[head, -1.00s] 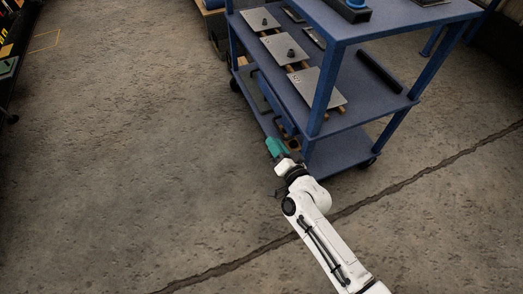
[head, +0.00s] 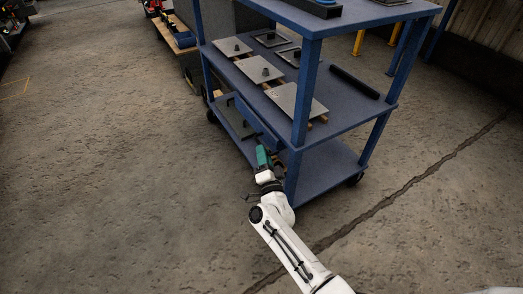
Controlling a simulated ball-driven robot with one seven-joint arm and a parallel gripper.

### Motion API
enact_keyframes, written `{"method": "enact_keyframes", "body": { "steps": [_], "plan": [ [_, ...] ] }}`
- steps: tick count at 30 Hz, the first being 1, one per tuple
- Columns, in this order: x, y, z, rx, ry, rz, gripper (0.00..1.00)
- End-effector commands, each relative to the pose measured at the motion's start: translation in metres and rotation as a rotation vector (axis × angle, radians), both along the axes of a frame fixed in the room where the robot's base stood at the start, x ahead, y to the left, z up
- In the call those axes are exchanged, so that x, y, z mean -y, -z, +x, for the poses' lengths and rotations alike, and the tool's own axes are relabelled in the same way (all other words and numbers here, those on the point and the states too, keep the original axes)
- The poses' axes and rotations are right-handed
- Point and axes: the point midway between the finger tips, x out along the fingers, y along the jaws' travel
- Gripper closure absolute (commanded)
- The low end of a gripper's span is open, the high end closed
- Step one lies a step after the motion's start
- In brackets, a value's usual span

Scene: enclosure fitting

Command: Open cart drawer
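The blue cart (head: 345,112) stands right of centre, with a top, a middle shelf and a low shelf. A blue drawer front (head: 257,123) shows below the middle shelf on the cart's left side. I cannot tell whether it stands out from the cart. My gripper (head: 264,156), with a teal body, is at the near end of the drawer front, close to the near corner post. Its fingertips are too small and hidden to tell whether they are open, shut or touching the drawer.
Metal plates with dark knobs (head: 260,68) and a black bar (head: 354,83) lie on the middle shelf. A dark plate (head: 234,117) is on the low shelf. The floor (head: 100,180) left of the cart is clear.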

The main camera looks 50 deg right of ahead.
Motion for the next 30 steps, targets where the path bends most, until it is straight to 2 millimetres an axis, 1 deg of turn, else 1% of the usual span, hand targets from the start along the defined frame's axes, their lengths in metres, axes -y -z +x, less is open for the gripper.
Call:
{"method": "enact_keyframes", "body": {
  "steps": [1, 3, 6, 11, 17, 18, 25, 30],
  "plan": [
    [0.005, 0.000, 0.006, 0.002, 0.002, 0.000, 0.77],
    [0.010, -0.002, 0.014, 0.002, 0.002, 0.000, 0.77],
    [0.015, -0.004, 0.021, 0.000, 0.001, 0.000, 0.77],
    [0.018, -0.006, 0.025, -0.001, 0.002, 0.000, 0.77],
    [0.018, -0.007, 0.025, -0.001, 0.001, 0.000, 0.77],
    [0.018, -0.007, 0.026, -0.001, 0.001, 0.000, 0.78],
    [0.018, -0.007, 0.025, -0.001, 0.001, 0.000, 1.00],
    [0.018, -0.006, 0.025, -0.002, 0.000, 0.000, 1.00]
  ]
}}
